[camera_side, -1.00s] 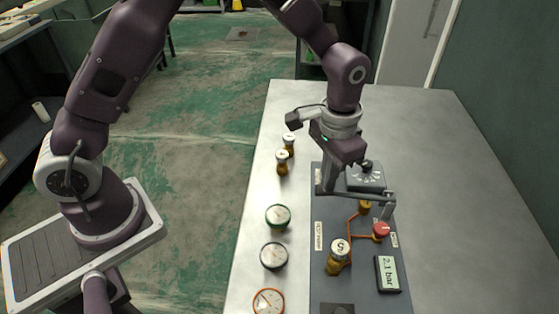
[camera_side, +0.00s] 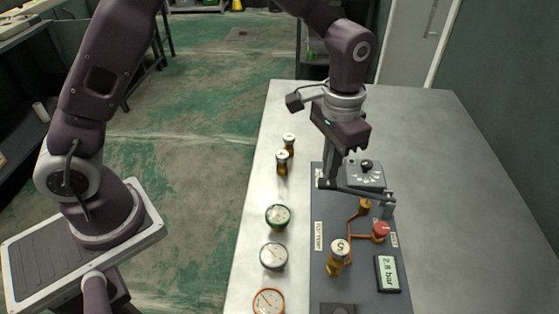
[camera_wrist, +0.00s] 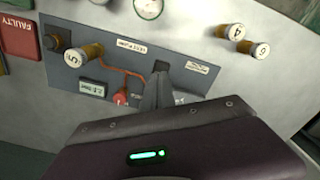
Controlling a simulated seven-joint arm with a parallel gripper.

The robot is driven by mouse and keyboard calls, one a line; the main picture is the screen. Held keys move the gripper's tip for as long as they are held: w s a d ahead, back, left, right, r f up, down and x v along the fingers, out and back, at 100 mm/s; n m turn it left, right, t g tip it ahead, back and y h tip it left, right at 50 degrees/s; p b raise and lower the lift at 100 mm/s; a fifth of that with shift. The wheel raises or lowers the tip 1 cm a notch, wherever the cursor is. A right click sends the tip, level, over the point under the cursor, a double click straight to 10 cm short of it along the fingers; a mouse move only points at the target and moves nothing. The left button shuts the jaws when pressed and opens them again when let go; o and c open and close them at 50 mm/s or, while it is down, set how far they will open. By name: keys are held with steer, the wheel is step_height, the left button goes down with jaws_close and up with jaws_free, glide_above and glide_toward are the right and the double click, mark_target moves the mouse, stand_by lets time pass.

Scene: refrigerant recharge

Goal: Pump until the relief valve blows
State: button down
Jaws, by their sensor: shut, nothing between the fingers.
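My gripper (camera_side: 328,180) is shut and empty, pointing down at the free end of the pump lever (camera_side: 355,190), a grey bar across the grey panel. I cannot tell whether the fingertips touch the lever. In the wrist view, the fingers (camera_wrist: 160,92) reach toward a dark block on the panel. The pressure display (camera_side: 387,273) reads 2.8 bar; it also shows in the wrist view (camera_wrist: 92,89). A brass valve marked 5 (camera_side: 337,258) stands on the panel, joined by orange piping to a red knob (camera_side: 380,231). No discharge is visible.
Two brass valves with white tops (camera_side: 283,161) stand left of the panel; the wrist view shows their numbers, 4 and 6 (camera_wrist: 261,50). Green (camera_side: 278,216), grey (camera_side: 273,256) and orange (camera_side: 268,301) gauges lie along the table's left edge. A dial box (camera_side: 366,173) sits behind the lever. The table's right side is clear.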

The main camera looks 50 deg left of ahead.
mark_target(328, 183)
steer(key=shift+f, duration=2.6)
steer(key=shift+r, duration=2.65)
steer(key=shift+f, duration=0.1)
